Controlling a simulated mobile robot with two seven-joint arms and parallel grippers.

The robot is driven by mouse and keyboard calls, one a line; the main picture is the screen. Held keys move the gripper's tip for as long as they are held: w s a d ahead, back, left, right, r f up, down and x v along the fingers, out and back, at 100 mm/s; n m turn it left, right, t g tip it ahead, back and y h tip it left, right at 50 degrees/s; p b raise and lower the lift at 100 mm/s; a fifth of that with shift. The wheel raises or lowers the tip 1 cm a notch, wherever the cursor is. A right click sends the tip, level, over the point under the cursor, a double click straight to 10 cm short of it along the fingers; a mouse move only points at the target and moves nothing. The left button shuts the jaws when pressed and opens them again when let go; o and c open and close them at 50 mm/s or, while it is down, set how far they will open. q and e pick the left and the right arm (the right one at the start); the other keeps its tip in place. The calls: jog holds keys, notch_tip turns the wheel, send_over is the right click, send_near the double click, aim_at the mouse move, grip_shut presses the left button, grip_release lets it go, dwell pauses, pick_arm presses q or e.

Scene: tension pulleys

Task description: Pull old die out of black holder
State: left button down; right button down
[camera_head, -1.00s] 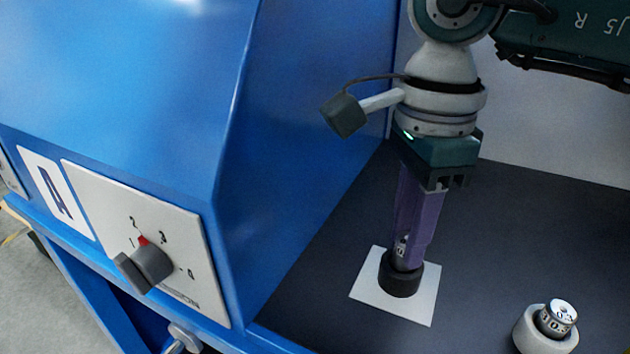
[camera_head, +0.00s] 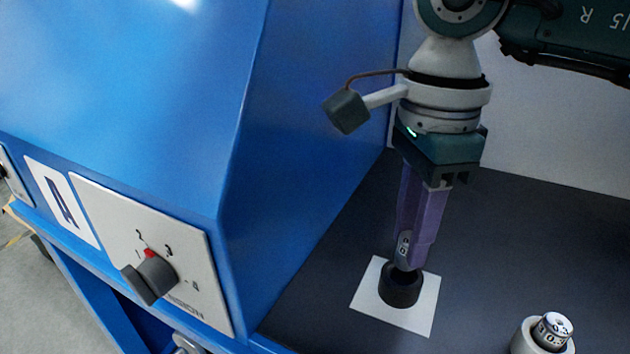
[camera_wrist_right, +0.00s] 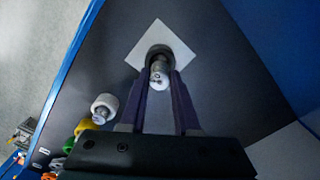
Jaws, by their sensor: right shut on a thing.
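The black holder (camera_head: 400,290) stands on a white square (camera_head: 424,313) on the dark surface. My right gripper (camera_head: 408,264) points down over it with its purple fingers shut on the old die (camera_head: 404,246), a small grey metal cylinder with dark markings. The die sits between the fingertips at the holder's mouth; I cannot tell whether its lower end is still inside. In the right wrist view the die (camera_wrist_right: 159,76) shows between the fingers, with the holder (camera_wrist_right: 159,52) just beyond it. My left gripper is not in view.
A white holder (camera_head: 526,340) with another marked die (camera_head: 553,328) stands at the lower right. A blue machine body with a knob panel (camera_head: 190,270) rises on the left. The right wrist view shows coloured holders (camera_wrist_right: 82,127) at lower left. Dark surface around the white square is clear.

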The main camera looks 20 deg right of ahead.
jog(key=shift+r+p, duration=1.45)
jog(key=shift+r, duration=0.65)
